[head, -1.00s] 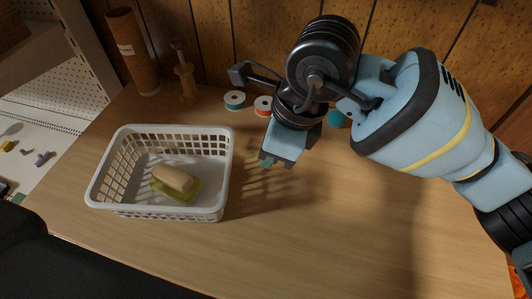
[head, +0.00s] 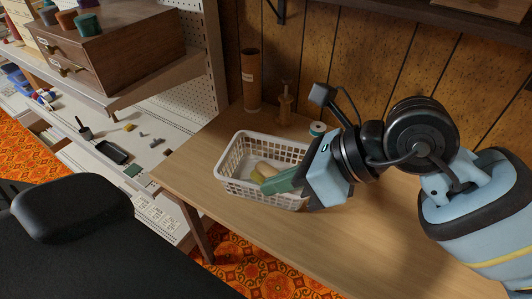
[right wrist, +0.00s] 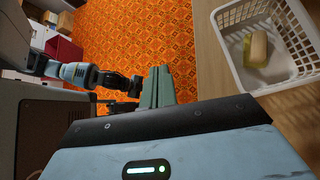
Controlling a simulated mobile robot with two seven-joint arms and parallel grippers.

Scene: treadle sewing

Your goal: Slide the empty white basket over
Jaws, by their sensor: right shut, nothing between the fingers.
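The white basket (head: 235,187) stands on the wooden table. It is not empty: a beige rounded block (head: 265,169) lies in it on something yellow-green. The basket also shows at the right of the right wrist view (right wrist: 228,48). My right gripper (head: 268,186) is shut and empty, its green fingers pointing left. In the head view the fingers cover the basket's front right part. In the right wrist view the fingers (right wrist: 158,86) are apart from the basket. An arm at the left of that view, seemingly my left, ends in a dark gripper (right wrist: 135,87) too small to read.
A brown cardboard tube (head: 251,80), a wooden stand (head: 284,105) and a thread spool (head: 317,129) stand behind the basket. A white shelf with small tools (head: 112,151) is to the left. Bare tabletop (head: 365,230) lies to the right. Orange patterned floor shows below the front edge.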

